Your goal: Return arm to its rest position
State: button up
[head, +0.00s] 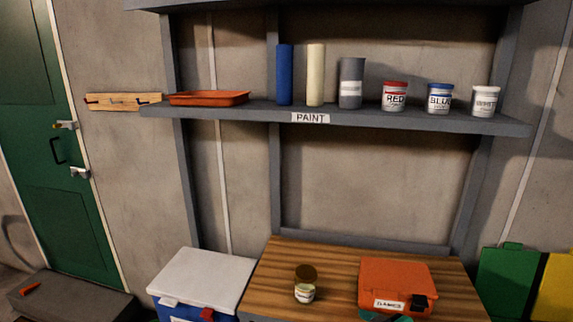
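My arm and gripper are not clearly visible in the head view, so its pose and whether it holds anything cannot be seen. A small light jar (305,293) stands on the wooden bench top (335,262), with a round brown disc (306,273) right at or behind its top; I cannot tell if they touch. An orange case (395,283) with a white label and dark latch sits on the bench to the right.
A grey shelf (240,113) labelled PAINT holds an orange tray (209,98), several cylinders and cans, including a red-lidded can (394,97). A white-lidded cooler (202,277) stands left of the bench; green (507,281) and yellow (556,288) containers stand right. A green door (60,150) is far left.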

jog(key=s+a+f+n+t+y, duration=0.1)
jog(key=s+a+n+y, duration=0.25)
jog(key=a, duration=0.65)
jog(key=s+a+f+n+y, duration=0.1)
jog(key=s+a+n+y, duration=0.25)
jog(key=a, duration=0.65)
jog(key=s+a+r+t+y, duration=0.4)
jog(key=s+a, duration=0.3)
jog(key=s, duration=0.4)
jog(key=s+d+f+m+t+h, duration=0.2)
jog(key=s+d+m+t+h, duration=0.2)
jog(key=s+m+t+h, duration=0.45)
jog(key=s+d+f+m+g+h, duration=0.2)
jog(key=s+f+g+h, duration=0.1)
jog(key=s+f, duration=0.3)
jog(key=s+d+f+m+g+h, duration=0.2)
jog(key=s+f+g, duration=0.3)
jog(key=s, duration=0.3)
jog(key=shift+s+d+f+h, duration=0.3)
jog(key=shift+d+f+h, duration=0.15)
jog(key=shift+h, duration=0.4)
